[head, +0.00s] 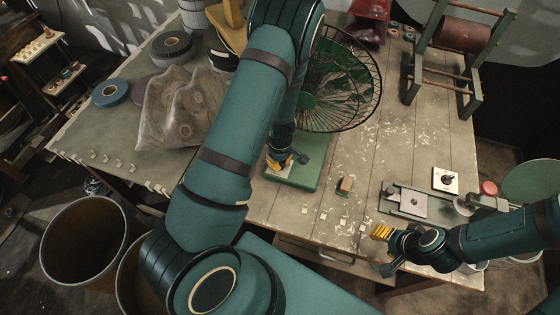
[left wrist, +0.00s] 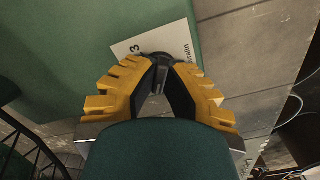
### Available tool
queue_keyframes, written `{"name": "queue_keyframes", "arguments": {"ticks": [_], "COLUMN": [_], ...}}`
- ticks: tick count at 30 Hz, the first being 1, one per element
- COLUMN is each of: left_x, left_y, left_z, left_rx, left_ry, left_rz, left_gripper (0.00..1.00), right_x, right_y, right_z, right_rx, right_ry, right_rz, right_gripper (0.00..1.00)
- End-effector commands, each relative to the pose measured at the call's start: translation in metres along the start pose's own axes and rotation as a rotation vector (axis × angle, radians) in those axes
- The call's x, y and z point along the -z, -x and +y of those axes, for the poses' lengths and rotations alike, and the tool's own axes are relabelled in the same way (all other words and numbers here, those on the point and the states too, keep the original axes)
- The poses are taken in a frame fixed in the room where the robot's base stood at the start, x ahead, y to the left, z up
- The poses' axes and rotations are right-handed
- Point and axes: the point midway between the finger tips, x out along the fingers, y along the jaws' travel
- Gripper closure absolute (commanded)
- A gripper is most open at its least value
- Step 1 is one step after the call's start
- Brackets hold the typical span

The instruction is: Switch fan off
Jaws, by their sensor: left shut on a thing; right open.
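The fan (head: 341,84) stands on the table with its round wire cage and green base (head: 308,174). My left gripper (head: 286,160) is down at the base. In the left wrist view, my left gripper (left wrist: 162,72) is shut on a small dark knob (left wrist: 161,57) on a white plate (left wrist: 181,36) marked with a 3 and other lettering. The fingers hide part of the knob, so its setting cannot be read. A bit of the wire cage (left wrist: 35,153) shows at lower left. My right gripper (head: 384,250) is open and empty by the table's front edge.
A small wooden-handled block (head: 345,185) and paper scraps lie right of the fan base. A winding device (head: 412,203) is near my right gripper. A green frame with a roll (head: 462,36) stands behind. Tape rolls (head: 110,92) and wrapped bags (head: 183,108) lie left.

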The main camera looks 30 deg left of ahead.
Motion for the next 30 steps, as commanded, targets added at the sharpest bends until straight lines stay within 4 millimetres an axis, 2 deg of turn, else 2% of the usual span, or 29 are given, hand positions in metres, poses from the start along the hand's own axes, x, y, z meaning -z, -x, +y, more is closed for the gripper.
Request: {"name": "queue_keyframes", "arguments": {"ticks": [5, 6, 8, 20, 23, 30], "left_x": [-0.001, -0.001, -0.001, 0.000, 0.000, -0.001], "left_y": [-0.001, -0.001, -0.001, 0.006, 0.019, 0.068], "left_z": [-0.001, -0.001, -0.001, 0.000, 0.001, 0.001], "left_rx": [0.003, 0.003, 0.003, -0.001, -0.001, -0.004], "left_ry": [0.000, 0.000, -0.001, -0.002, -0.004, -0.005], "left_rz": [-0.003, -0.003, -0.002, 0.001, 0.001, 0.000], "left_gripper": [1.00, 0.78, 0.60, 0.60, 0.60, 0.60], "right_x": [0.000, 0.000, 0.000, 0.000, 0.000, 0.000], "right_y": [0.000, 0.000, 0.000, 0.000, 0.000, 0.000], "right_z": [0.000, 0.000, 0.000, 0.000, 0.000, 0.000], "right_rx": [0.000, 0.000, 0.000, 0.000, 0.000, 0.000], "right_ry": [0.000, 0.000, 0.000, 0.000, 0.000, 0.000], "right_rz": [0.000, 0.000, 0.000, 0.001, 0.000, 0.000], "right_gripper": [0.53, 0.53, 0.53, 0.53, 0.53, 0.53]}}
